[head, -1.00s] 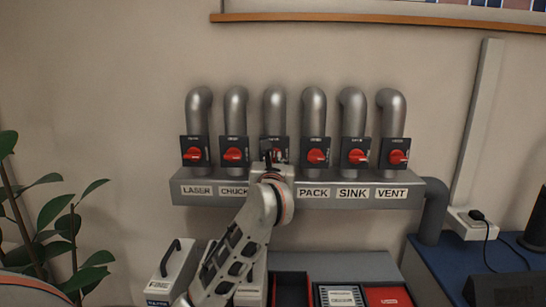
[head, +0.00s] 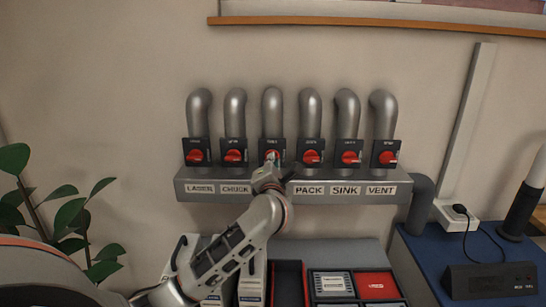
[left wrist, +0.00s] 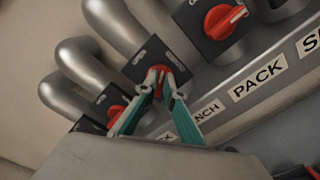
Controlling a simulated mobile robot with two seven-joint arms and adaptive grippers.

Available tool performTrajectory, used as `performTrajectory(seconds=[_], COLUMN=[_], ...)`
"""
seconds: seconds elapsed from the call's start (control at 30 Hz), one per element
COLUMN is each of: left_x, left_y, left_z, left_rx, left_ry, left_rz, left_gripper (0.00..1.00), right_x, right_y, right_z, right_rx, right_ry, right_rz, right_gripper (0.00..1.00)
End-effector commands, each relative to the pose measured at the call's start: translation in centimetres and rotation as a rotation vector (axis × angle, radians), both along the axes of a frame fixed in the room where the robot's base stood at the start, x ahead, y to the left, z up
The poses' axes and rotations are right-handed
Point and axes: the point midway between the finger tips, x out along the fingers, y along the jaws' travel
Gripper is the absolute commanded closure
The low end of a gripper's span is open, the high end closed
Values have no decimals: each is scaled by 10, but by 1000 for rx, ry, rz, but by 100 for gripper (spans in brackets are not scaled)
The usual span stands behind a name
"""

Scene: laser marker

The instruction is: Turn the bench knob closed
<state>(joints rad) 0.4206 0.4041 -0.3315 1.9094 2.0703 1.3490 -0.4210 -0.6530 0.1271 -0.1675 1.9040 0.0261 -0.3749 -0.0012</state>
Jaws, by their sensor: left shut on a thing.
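The bench knob is the third red knob from the left in the head view (head: 271,154), on a dark plate below a grey pipe. It also shows in the left wrist view (left wrist: 155,72), above a label partly hidden with "NCH" readable. My left gripper (head: 270,162) is at this knob, its arm reaching up from below. In the left wrist view its teal fingers (left wrist: 157,80) are closed on the red knob from both sides. The fingers cover much of the knob, so I cannot tell its exact angle. My right gripper is not in view.
Similar red knobs sit on both sides: chuck (head: 233,156) to the left and pack (head: 311,157) to the right, close by. The grey labelled ledge (head: 400,185) runs below them. Trays (head: 376,285) and a blue bench (head: 425,262) lie lower right; a plant (head: 70,215) stands left.

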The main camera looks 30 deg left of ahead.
Motion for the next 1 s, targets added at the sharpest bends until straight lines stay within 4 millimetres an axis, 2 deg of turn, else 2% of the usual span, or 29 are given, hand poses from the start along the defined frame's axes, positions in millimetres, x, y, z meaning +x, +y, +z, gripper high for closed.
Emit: performTrajectory(seconds=[0.5, 1.0], left_x=[0, 0], left_y=[-1, -1], left_z=[-4, -4], left_rx=[367, 505], left_ry=[229, 313], left_rz=[-1, -2], left_gripper=[100, 100], right_x=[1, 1], right_y=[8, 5], right_z=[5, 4], right_rx=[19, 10], right_ry=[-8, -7], right_rz=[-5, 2], right_gripper=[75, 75])
